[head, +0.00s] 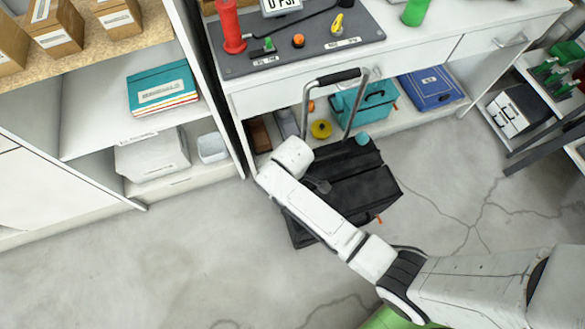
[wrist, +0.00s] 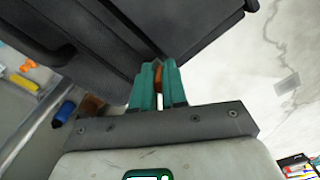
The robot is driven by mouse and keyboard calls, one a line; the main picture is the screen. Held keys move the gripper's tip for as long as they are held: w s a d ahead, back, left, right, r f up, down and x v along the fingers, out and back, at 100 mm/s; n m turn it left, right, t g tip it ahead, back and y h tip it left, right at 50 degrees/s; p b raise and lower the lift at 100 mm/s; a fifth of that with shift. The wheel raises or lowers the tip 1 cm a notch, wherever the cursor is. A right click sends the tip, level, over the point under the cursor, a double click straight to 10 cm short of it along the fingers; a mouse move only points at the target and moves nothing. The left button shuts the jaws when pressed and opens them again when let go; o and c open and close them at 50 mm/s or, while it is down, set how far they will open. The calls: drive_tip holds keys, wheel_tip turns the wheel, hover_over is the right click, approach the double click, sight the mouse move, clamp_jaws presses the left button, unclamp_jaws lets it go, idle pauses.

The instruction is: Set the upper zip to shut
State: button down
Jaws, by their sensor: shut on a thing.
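A black suitcase (head: 352,180) with a raised pull handle (head: 338,77) stands on the floor in front of the workbench. Its dark side and edge fill the top of the wrist view (wrist: 110,30). My gripper (wrist: 159,70) has green fingers, shut on a small orange zip pull (wrist: 159,77) at the suitcase's edge. I cannot tell from the wrist view which zip this pull belongs to. Another orange tab (head: 377,219) shows at the suitcase's lower right side in the head view. In the head view my arm covers the suitcase's left part, and my fingertips are hidden.
The workbench (head: 420,45) stands behind the suitcase, with a teal toolbox (head: 362,103) and blue case (head: 432,88) on its lower shelf. A shelf unit (head: 95,130) stands at left. A dark rack (head: 550,100) is at right. The cracked floor (head: 470,200) right of the suitcase is clear.

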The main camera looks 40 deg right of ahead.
sight(382, 163)
idle(0.3)
drive_tip(key=s+d+p, duration=0.1)
drive_tip(key=s+d, duration=0.2)
drive_tip(key=d, duration=0.6)
drive_tip(key=s+d+p, duration=0.1)
drive_tip(key=s+d, duration=0.2)
drive_tip(key=d, duration=0.7)
drive_tip(key=s+d+p, duration=0.1)
drive_tip(key=s+d, duration=0.2)
drive_tip(key=d, duration=0.6)
drive_tip(key=shift+s+d+p, duration=0.3)
drive_tip(key=shift+d+p, duration=0.05)
drive_tip(key=shift+d, duration=0.05)
drive_tip(key=c, duration=1.3)
unclamp_jaws()
drive_tip(key=shift+d, duration=0.15)
drive_tip(key=shift+o, duration=0.7)
wheel_tip(382, 163, up, 11)
drive_tip(key=p, duration=0.2)
drive_tip(key=shift+p, duration=0.4)
drive_tip(key=shift+f, duration=0.1)
